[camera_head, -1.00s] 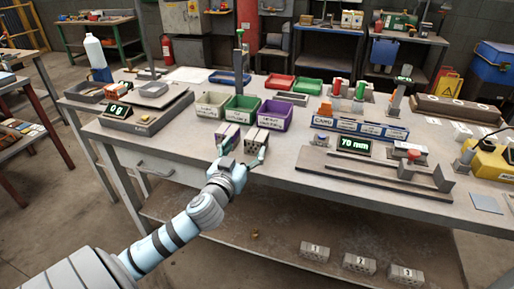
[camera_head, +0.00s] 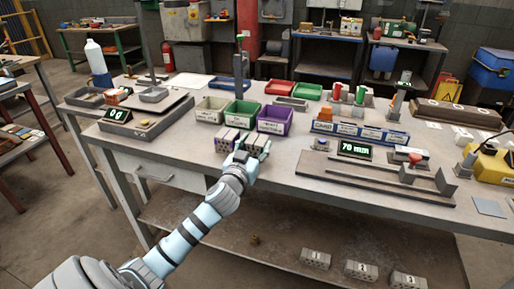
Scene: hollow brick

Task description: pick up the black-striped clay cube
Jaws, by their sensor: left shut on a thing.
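My left gripper (camera_head: 252,151) is at the front edge of the workbench (camera_head: 300,184), in front of the colored bins. It is shut on a small grey hollow clay cube (camera_head: 257,142). Its fingers hide part of this cube, and I cannot make out whether it has black stripes. Another small grey hollow block (camera_head: 228,137) with dark holes stands just left of the gripper, with a purple tint at its side. I cannot tell whether the held cube is clear of the bench top. My right gripper is not in view.
Beige (camera_head: 211,109), green (camera_head: 240,113) and purple (camera_head: 274,119) bins stand close behind the gripper. A scale (camera_head: 143,120) reading 0 g is at left. A gauge with a 70 mm display (camera_head: 354,150) is at right. Numbered bricks (camera_head: 362,270) lie on the lower shelf.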

